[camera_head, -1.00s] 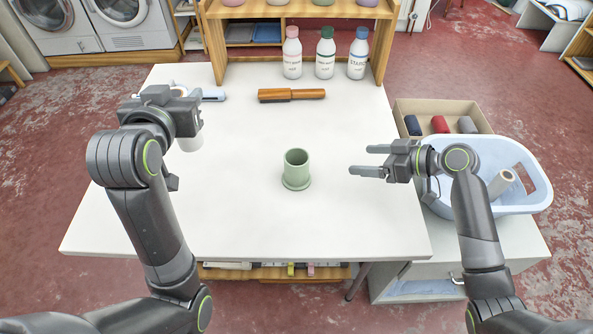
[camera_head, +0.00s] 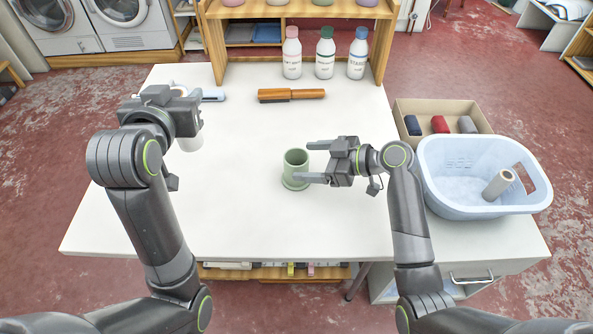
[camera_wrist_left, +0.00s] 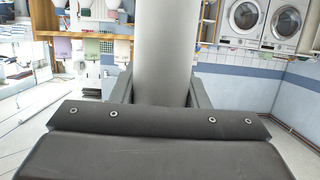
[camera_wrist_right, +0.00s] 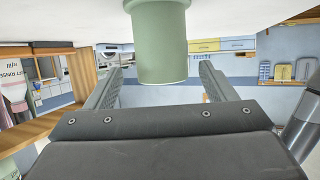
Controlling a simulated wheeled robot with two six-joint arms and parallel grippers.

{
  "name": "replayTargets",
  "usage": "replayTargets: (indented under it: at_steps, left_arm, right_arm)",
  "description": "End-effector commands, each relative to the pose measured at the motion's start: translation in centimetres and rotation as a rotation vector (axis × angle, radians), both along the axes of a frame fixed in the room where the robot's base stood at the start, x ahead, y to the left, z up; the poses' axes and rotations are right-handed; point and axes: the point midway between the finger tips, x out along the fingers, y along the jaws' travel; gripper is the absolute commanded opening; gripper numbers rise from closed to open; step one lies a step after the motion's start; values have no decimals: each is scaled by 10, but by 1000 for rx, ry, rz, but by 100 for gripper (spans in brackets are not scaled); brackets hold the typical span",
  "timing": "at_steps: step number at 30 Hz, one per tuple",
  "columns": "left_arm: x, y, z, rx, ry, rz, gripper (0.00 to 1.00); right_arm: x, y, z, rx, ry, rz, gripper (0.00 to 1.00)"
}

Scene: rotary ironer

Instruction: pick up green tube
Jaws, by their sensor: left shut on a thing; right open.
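The green tube (camera_head: 296,168) stands upright on its wider foot on the white table, its open end up. In the right wrist view the green tube (camera_wrist_right: 160,45) shows ahead, between the two fingers. My right gripper (camera_head: 314,161) is open, with its fingertips at the tube's right side; I cannot tell if they touch it. My left gripper (camera_head: 184,128) is at the table's left side, shut on a white cylinder (camera_head: 190,144). The cylinder (camera_wrist_left: 167,50) fills the middle of the left wrist view. Its lower part shows below the gripper in the head view.
A wooden-handled brush (camera_head: 291,94) lies behind the tube. Several bottles (camera_head: 325,58) stand at the back by a wooden shelf (camera_head: 213,45). A blue basket (camera_head: 450,192) with a pale roll (camera_head: 497,185) stands at the right. The table front (camera_head: 270,225) is clear.

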Motion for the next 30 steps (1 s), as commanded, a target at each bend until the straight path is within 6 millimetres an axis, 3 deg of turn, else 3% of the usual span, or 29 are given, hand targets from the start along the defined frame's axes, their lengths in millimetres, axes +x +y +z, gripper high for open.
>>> replayTargets:
  at_steps: [7, 16, 27, 30]
  left_arm:
    - [0, 0, 0, 0, 0, 0, 18]
    - [0, 0, 0, 0, -1, 0, 18]
    - [0, 0, 0, 0, -1, 0, 18]
    - [0, 0, 0, 0, 0, 0, 18]
  right_arm:
    - [8, 30, -19, 3, 2, 1, 77]
    - [10, 35, -22, 1, 1, 0, 77]
    - [10, 34, -22, 2, 1, -1, 30]
    - [10, 34, -22, 2, 1, -1, 30]
